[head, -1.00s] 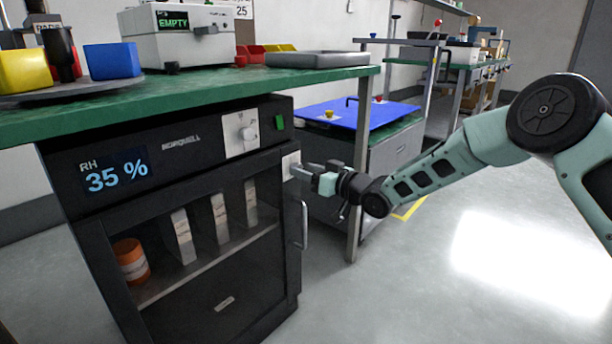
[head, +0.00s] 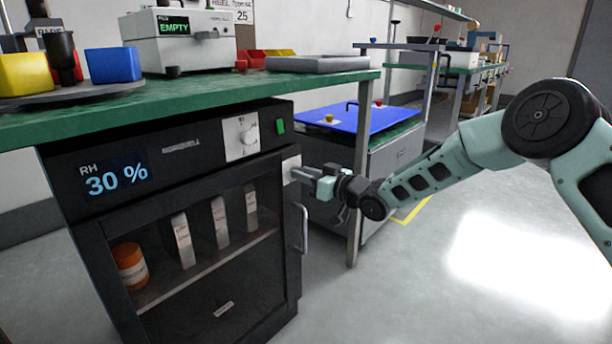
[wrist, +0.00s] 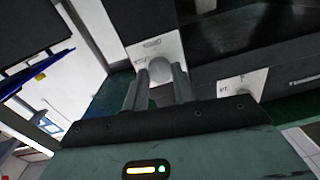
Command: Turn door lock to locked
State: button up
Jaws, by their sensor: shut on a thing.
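The dark cabinet (head: 160,147) under the green bench has a glass door, which looks closed. The door lock (head: 290,168) is a light plate at the door's upper right. In the wrist view the lock's round grey knob (wrist: 160,70) sits on a white plate (wrist: 146,48) with small labels too blurred to read. My gripper (head: 305,172) reaches it from the right and is shut on the knob; its two fingers (wrist: 157,90) lie on either side of it. The knob's turned position cannot be told.
The door handle (head: 304,228) hangs below the lock. The cabinet display (head: 115,181) reads RH 30 %. A bench leg (head: 360,170) stands close to my gripper. A blue-topped cart (head: 355,118) is behind. Open floor (head: 400,290) lies to the right.

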jog(key=shift+s+a+n+h+b, duration=0.1)
jog(key=shift+n+h+b, duration=0.3)
jog(key=shift+n+b, duration=5.65)
jog(key=n+p, duration=0.4)
jog(key=n, duration=0.1)
jog(key=o, duration=1)
jog(key=shift+p, duration=0.3)
jog(key=p+v, duration=0.5)
jog(key=v, duration=1.2)
jog(key=shift+s+f, duration=0.1)
jog(key=shift+s, duration=0.15)
